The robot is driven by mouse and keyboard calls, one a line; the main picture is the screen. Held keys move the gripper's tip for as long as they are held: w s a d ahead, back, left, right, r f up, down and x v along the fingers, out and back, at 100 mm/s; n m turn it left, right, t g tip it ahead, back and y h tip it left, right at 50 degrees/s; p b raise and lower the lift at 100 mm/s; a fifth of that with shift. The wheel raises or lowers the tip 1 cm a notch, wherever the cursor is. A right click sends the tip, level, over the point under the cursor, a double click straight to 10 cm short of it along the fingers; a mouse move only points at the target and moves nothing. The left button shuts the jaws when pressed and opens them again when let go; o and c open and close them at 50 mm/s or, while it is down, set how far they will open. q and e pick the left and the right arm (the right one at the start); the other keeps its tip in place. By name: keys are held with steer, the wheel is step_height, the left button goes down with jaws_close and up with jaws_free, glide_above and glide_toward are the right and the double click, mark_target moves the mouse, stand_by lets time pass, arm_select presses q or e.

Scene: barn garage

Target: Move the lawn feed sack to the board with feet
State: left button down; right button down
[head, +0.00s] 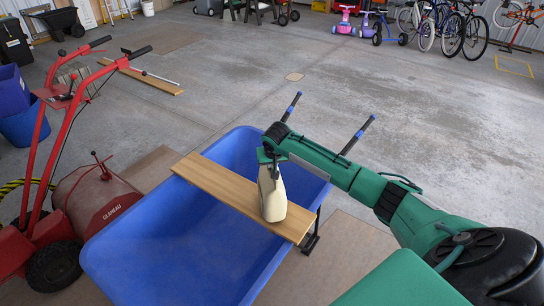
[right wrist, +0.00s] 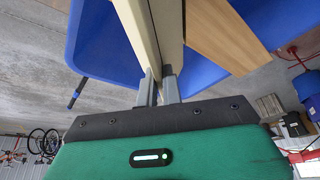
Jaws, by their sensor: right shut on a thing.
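The cream lawn feed sack (head: 273,196) is upright over the right part of a wooden board (head: 215,184). I cannot tell whether its base touches the board. The board lies across a blue wheelbarrow tub; no feet on it can be made out. My right gripper (head: 268,158) is shut on the top of the sack. In the right wrist view, the gripper's fingers (right wrist: 159,88) pinch the sack (right wrist: 148,30), with the board (right wrist: 215,30) beside it. My left gripper is out of view.
The blue wheelbarrow (head: 150,244) stands below the board, its handles pointing away. A red tiller-like machine (head: 90,205) stands close on the left. Another plank (head: 150,82) lies on the floor farther back. Bicycles (head: 445,28) stand at the back right. The concrete floor between is mostly clear.

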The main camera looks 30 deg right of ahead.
steer(key=shift+w+f, duration=0.1)
steer(key=shift+f, duration=0.2)
steer(key=c, duration=2)
jaws_free()
steer(key=shift+f, duration=0.25)
steer(key=o, duration=0.4)
steer(key=shift+r, duration=0.1)
steer(key=shift+o, duration=0.2)
steer(key=shift+s, duration=0.2)
steer(key=b+v, duration=0.2)
steer(key=v, duration=1)
steer(key=shift+a, duration=0.15)
